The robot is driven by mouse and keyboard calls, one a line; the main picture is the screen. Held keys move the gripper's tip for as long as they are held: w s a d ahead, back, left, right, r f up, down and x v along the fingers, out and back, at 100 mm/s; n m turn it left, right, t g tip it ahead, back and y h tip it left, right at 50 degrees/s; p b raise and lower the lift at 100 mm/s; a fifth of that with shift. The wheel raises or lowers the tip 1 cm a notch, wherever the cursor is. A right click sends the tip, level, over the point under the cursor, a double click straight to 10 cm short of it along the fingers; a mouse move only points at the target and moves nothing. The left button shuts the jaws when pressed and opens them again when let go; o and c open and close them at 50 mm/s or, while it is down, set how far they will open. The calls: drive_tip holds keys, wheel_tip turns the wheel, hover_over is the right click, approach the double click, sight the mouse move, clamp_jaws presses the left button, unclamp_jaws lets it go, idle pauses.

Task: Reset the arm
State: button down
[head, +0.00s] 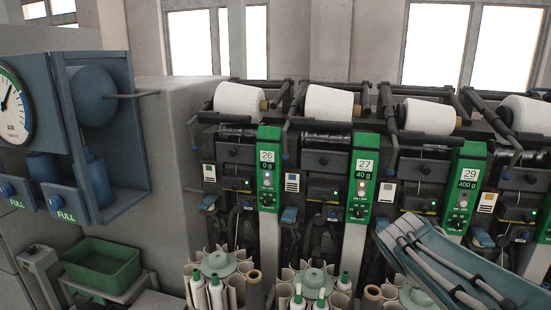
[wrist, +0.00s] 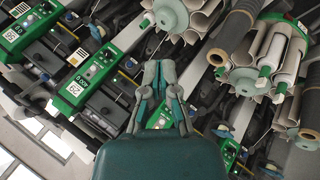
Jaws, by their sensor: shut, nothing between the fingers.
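My gripper (wrist: 160,75) shows in the wrist view, its two fingers together at the tips with nothing between them. It points toward the winder's front, with green panels and bobbin magazines around it in the picture. In the head view my blue-grey arm reaches in from the lower right, in front of the winding units; the gripper itself does not show there.
White yarn cones (head: 241,101) sit along the top of the winder. Green panels (head: 267,170) numbered 26, 27 and 29 mark its units. Bobbin magazines (head: 216,262) stand below. A blue gauge box (head: 125,140) and a green bin (head: 103,265) are at left.

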drive_tip(key=s+a+f+m+t+y, duration=0.1)
drive_tip(key=s+a+y, duration=0.5)
drive_tip(key=s+a, duration=0.7)
drive_tip(key=shift+s+f+m, duration=0.7)
drive_tip(key=shift+s+f, duration=0.35)
drive_tip(key=shift+s, duration=0.05)
